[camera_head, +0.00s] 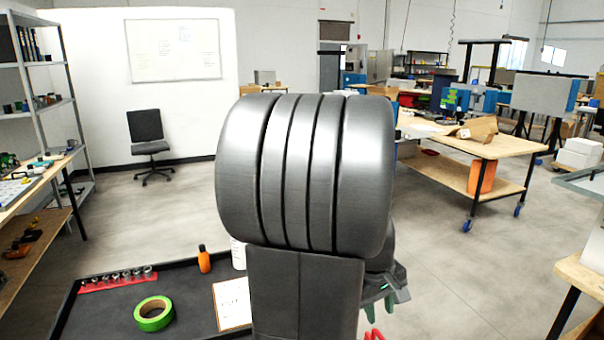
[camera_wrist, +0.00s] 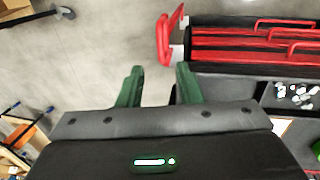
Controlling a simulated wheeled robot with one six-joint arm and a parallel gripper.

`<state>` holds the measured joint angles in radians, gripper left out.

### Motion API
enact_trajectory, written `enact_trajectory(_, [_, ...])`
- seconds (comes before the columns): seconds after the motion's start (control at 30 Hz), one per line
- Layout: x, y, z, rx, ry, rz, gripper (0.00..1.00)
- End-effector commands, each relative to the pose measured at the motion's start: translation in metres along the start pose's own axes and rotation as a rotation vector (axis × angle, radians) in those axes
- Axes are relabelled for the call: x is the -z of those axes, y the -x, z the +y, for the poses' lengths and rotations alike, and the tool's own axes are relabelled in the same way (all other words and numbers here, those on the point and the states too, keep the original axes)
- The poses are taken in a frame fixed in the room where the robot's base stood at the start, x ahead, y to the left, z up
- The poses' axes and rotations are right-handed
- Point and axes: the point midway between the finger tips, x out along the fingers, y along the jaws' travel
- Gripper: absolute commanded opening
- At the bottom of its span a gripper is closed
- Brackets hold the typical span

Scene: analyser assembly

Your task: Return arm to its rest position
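My arm fills the middle of the head view and hides much of the room behind it. My gripper shows at the lower right of the arm in the head view (camera_head: 378,300), mostly hidden, with green finger parts. In the wrist view, the two green fingers of my gripper (camera_wrist: 158,82) stand apart with only grey floor seen between them. The gripper is open and empty. A black case with red bars and handles (camera_wrist: 235,45) lies to the right of the fingers in the wrist view, with a red handle (camera_wrist: 165,40) near the fingertips' line of sight.
A black-topped bench (camera_head: 105,310) below holds a green tape roll (camera_head: 153,314), an orange bottle (camera_head: 204,260), a red socket rail (camera_head: 118,279) and a paper sheet (camera_head: 232,304). A wooden table (camera_head: 500,146) stands at right, a chair (camera_head: 148,140) at left. Open floor lies between.

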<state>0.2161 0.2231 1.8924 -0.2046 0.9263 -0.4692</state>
Motion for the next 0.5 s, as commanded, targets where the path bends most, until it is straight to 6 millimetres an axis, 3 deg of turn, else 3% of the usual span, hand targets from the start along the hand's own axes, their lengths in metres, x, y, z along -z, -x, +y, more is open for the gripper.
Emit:
enact_trajectory(0.2, [-0.001, -0.043, -0.001, 0.002, 0.001, -0.005, 0.32])
enact_trajectory(0.5, [-0.001, -0.078, 0.0, 0.002, 0.0, -0.004, 0.32])
